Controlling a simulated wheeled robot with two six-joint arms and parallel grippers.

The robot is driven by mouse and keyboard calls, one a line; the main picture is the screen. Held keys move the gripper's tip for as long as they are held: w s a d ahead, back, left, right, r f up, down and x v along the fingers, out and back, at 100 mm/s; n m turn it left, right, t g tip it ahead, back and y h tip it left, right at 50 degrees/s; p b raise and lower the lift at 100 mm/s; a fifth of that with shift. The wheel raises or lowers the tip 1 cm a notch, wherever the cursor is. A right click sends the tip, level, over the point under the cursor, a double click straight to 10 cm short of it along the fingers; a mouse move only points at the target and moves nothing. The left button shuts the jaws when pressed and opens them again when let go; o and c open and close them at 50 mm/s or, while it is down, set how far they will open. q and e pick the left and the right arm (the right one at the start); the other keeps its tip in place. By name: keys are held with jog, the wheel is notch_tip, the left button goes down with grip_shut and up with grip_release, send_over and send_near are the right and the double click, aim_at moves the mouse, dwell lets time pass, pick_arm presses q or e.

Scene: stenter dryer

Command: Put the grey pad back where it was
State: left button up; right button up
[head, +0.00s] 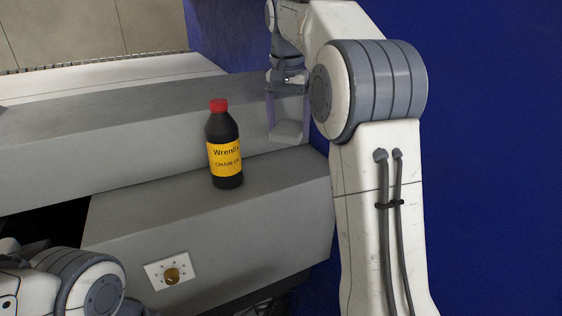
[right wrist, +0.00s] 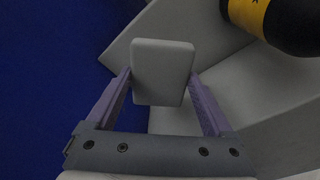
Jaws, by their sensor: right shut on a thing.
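The grey pad (head: 287,131) is a small light-grey block at the right end of the grey machine's step, close to the blue wall. My right gripper (head: 287,122) points down, with its two purple fingers shut on the pad's opposite sides. In the right wrist view the pad (right wrist: 162,72) sits between the fingertips of the right gripper (right wrist: 162,82), over grey surfaces. I cannot tell whether its underside touches the machine. Part of my left arm shows at the lower left of the head view, but its gripper is not in view.
A black bottle (head: 225,150) with a red cap and yellow label stands upright on the grey ledge (head: 275,185), left of the pad; it also shows in the right wrist view (right wrist: 290,22). A brass knob (head: 172,275) is on the front. The blue wall (head: 490,150) bounds the right.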

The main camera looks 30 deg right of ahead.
send_over(288, 170)
jog(key=f, duration=0.6)
jog(key=shift+s+a, duration=0.15)
jog(key=shift+s, duration=0.05)
notch_tip(288, 170, down, 3)
jog(key=shift+f+p, duration=0.15)
jog(key=shift+p, duration=0.2)
jog(key=shift+f, duration=0.15)
jog(key=shift+f, duration=0.1)
jog(key=shift+f, duration=0.15)
jog(key=o, duration=0.9)
jog(key=shift+r, duration=0.6)
jog(key=r, duration=0.7)
jog(key=s+a+r, duration=0.1)
jog(key=r, duration=0.3)
jog(key=shift+r, duration=0.1)
